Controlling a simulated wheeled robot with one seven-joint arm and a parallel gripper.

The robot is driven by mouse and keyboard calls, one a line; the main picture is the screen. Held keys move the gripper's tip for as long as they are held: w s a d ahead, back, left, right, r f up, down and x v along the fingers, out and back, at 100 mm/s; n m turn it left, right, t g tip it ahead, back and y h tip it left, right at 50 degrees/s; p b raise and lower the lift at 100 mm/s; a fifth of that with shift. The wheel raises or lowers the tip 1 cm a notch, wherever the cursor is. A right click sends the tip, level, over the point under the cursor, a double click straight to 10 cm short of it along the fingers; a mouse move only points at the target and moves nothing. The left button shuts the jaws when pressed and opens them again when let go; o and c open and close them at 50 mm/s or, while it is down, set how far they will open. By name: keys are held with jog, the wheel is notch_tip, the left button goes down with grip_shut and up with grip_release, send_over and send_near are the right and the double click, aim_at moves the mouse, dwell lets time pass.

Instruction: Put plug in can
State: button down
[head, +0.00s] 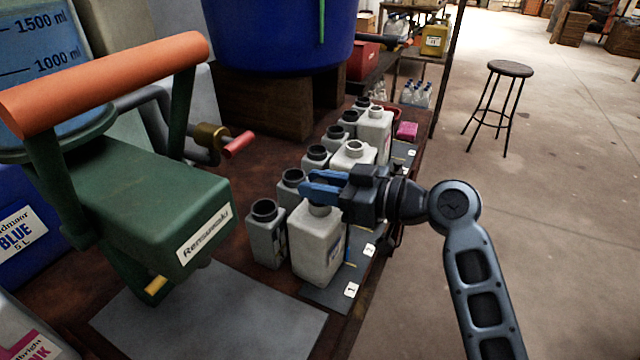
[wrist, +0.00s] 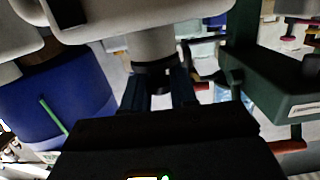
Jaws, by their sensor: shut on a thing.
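My gripper (head: 322,186) is level, its blue fingers just over the neck of the nearest pale can (head: 318,250). The can stands upright beside the label marked 1. In the wrist view, the gripper (wrist: 158,88) is shut on a small piece, taken to be the plug (wrist: 160,98), at the mouth of the can's neck (wrist: 153,45). The fingers hide most of the plug, and in the head view it is not visible. I cannot tell whether it sits inside the neck or just above it.
Several dark-necked grey bottles (head: 265,235) stand in a row left of the can. Other pale cans (head: 352,156) stand behind it. A green machine (head: 150,200) fills the left, and a blue vat (head: 280,35) stands behind. The floor right of the bench is open, with a stool (head: 510,70).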

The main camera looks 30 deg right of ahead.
jog(key=shift+f, duration=0.15)
jog(key=c, duration=0.8)
grip_release()
jog(key=shift+o, duration=0.2)
jog(key=o, duration=0.5)
jog(key=shift+r+p, duration=2.2)
jog(key=shift+r, duration=1.55)
